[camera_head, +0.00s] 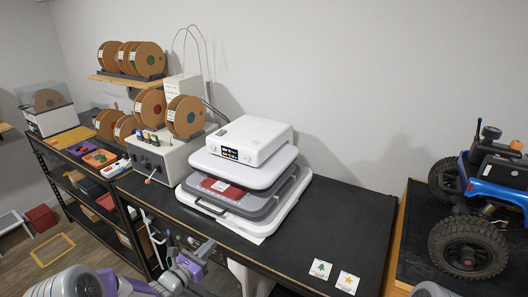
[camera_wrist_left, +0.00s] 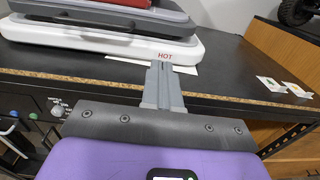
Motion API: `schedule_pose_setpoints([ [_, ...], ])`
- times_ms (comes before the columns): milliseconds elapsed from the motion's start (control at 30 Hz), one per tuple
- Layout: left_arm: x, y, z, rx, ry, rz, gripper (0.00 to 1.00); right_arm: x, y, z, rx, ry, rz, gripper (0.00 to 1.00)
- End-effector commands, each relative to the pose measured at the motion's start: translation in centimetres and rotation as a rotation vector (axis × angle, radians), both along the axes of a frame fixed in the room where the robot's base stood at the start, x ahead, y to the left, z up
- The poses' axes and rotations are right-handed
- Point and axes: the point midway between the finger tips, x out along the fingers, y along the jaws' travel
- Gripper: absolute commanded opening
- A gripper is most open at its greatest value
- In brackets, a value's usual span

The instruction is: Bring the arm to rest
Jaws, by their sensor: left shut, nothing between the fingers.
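My left arm comes in at the bottom left of the head view, with purple and grey parts. Its gripper (camera_head: 207,247) is low, in front of the black bench's front edge and below the heat press (camera_head: 250,140). In the left wrist view the grey fingers (camera_wrist_left: 164,72) are together with nothing between them. They point toward the white base of the press (camera_wrist_left: 90,42), by its red "HOT" label. I cannot tell the exact gap to it. My right gripper is not in view.
The black bench (camera_head: 335,225) is bare right of the press, except for two small cards (camera_head: 333,275) near its front edge. A blue crawler (camera_head: 490,190) stands at right. A control box (camera_head: 165,158) and filament spools (camera_head: 186,117) stand left. A shelf rack (camera_head: 85,190) is farther left.

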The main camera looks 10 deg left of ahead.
Motion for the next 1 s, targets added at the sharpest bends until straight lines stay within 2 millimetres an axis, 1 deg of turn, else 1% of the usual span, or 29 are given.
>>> schedule_pose_setpoints([
  [67, -0.8, -1.7, -1.6, 0.03, 0.043, -0.062, 0.0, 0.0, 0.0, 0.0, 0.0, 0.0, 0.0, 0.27],
  [167, -3.1, -5.4, -5.1, 0.115, 0.136, -0.21, 0.0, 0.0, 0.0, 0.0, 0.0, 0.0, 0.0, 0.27],
  [200, -4.5, -7.1, -6.8, 0.163, 0.179, -0.29, 0.0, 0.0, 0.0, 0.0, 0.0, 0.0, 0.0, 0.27],
  [267, -7.2, -9.6, -9.7, 0.25, 0.246, -0.42, 0.0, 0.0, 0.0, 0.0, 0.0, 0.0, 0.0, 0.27],
  [300, -9.2, -10.9, -11.5, 0.315, 0.283, -0.51, 0.0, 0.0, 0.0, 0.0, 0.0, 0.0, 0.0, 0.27],
  [367, -12.3, -12.6, -14.0, 0.413, 0.328, -0.642, 0.0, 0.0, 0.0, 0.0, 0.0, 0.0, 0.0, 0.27],
  [400, -14.4, -13.3, -15.6, 0.483, 0.351, -0.727, 0.0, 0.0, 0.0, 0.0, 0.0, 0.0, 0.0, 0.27],
  [433, -15.9, -13.8, -16.7, 0.535, 0.364, -0.792, 0.0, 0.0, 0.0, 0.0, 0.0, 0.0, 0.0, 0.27],
  [467, -17.4, -14.1, -17.7, 0.59, 0.372, -0.855, 0.0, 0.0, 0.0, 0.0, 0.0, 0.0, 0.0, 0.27],
  [500, -19.3, -14.3, -19.0, 0.663, 0.378, -0.936, 0.0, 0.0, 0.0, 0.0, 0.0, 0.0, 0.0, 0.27],
  [600, -23.5, -14.3, -21.9, 0.853, 0.358, -1.13, 0.0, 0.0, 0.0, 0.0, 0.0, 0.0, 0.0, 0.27],
  [700, -26.8, -13.7, -24.1, 1.046, 0.288, -1.307, 0.0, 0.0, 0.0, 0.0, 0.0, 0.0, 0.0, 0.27],
  [800, -28.9, -13.1, -25.8, 1.238, 0.168, -1.454, 0.0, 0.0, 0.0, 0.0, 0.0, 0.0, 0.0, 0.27],
  [833, -29.3, -12.9, -26.2, 1.293, 0.122, -1.492, 0.0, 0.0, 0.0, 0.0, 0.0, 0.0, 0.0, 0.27],
  [900, -29.9, -12.8, -27.0, 1.411, 0.002, -1.564, 0.0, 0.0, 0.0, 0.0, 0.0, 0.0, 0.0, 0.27],
  [1000, -30.2, -13.2, -27.7, 1.547, -0.18, -1.625, 0.0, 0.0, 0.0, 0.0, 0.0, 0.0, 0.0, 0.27],
])
